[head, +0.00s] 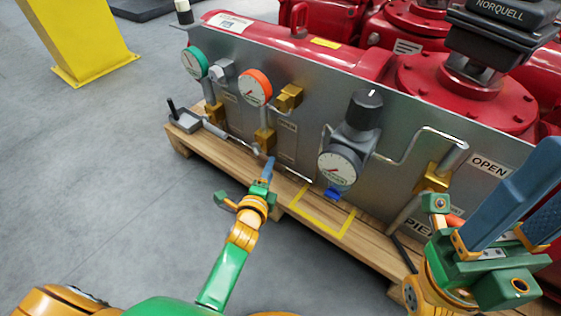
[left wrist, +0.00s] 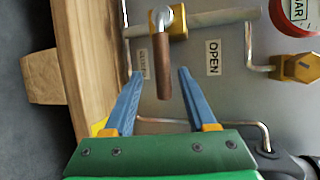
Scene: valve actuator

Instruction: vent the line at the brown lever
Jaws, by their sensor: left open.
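The brown lever (left wrist: 163,65) shows in the left wrist view, joined to a brass valve (left wrist: 177,22) on the grey panel. My left gripper (left wrist: 160,76) is open, with one blue finger on each side of the lever and visible gaps; it does not grip it. In the head view my left gripper (head: 268,169) is low in front of the panel, below a brass valve (head: 265,138); I cannot make out the lever there. An OPEN label (left wrist: 213,58) is right of the lever, a smaller label left. My right gripper (head: 508,200) looks open and empty at the right.
The grey panel (head: 230,115) stands on a wooden pallet (head: 195,145). It carries a green gauge (head: 195,62), an orange gauge (head: 255,88), a dark regulator with gauge (head: 338,168) and bent pipes. Red machinery (head: 330,55) is behind.

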